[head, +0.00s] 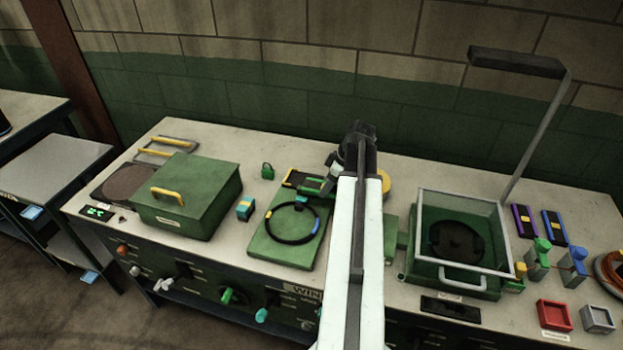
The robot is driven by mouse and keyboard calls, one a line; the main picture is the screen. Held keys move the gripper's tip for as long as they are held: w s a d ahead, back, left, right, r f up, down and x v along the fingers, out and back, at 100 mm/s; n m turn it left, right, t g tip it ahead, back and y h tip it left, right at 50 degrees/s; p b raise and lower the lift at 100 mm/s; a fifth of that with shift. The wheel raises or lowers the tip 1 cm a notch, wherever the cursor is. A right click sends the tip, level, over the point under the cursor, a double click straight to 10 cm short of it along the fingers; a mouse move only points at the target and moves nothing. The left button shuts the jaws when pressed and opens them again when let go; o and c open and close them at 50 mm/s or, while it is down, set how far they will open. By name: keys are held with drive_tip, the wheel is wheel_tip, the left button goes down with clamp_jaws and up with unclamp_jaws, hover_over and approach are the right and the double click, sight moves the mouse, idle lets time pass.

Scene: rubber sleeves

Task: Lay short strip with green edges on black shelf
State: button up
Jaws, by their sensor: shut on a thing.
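A short dark strip with green edges (310,186) shows just left of my gripper, at the back of the bench behind the green plate. My gripper (331,184) is shut on it; the arm and wrist hide its right end and most of the fingers. I cannot tell whether the strip touches the bench. Yellow patches show beside its left end. A flat black slab (515,62) stands high at the upper right on a grey post; it may be the black shelf. No other black shelf is clear.
A green box (187,196) with a yellow handle stands left. A green plate (268,242) bears a black ring (292,222). A clear-walled green unit (452,287) stands right of my arm. Strips with purple (525,224) and blue (555,228) edges lie farther right.

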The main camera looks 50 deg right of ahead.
drive_tip(key=w+d, duration=0.1)
drive_tip(key=w, duration=0.2)
drive_tip(key=w+d, duration=0.1)
drive_tip(key=w, duration=0.2)
drive_tip(key=w+d+f, duration=0.1)
drive_tip(key=w, duration=0.2)
drive_tip(key=shift+w+d+b, duration=0.3)
drive_tip(key=shift+w+b, duration=0.05)
drive_tip(key=shift+w, duration=0.05)
drive_tip(key=f+b, duration=0.2)
drive_tip(key=w+f+b, duration=0.1)
drive_tip(key=f+b, duration=0.1)
drive_tip(key=shift+d, duration=0.2)
drive_tip(key=shift+r, duration=0.2)
drive_tip(key=o, duration=1.1)
drive_tip(key=shift+f, duration=0.15)
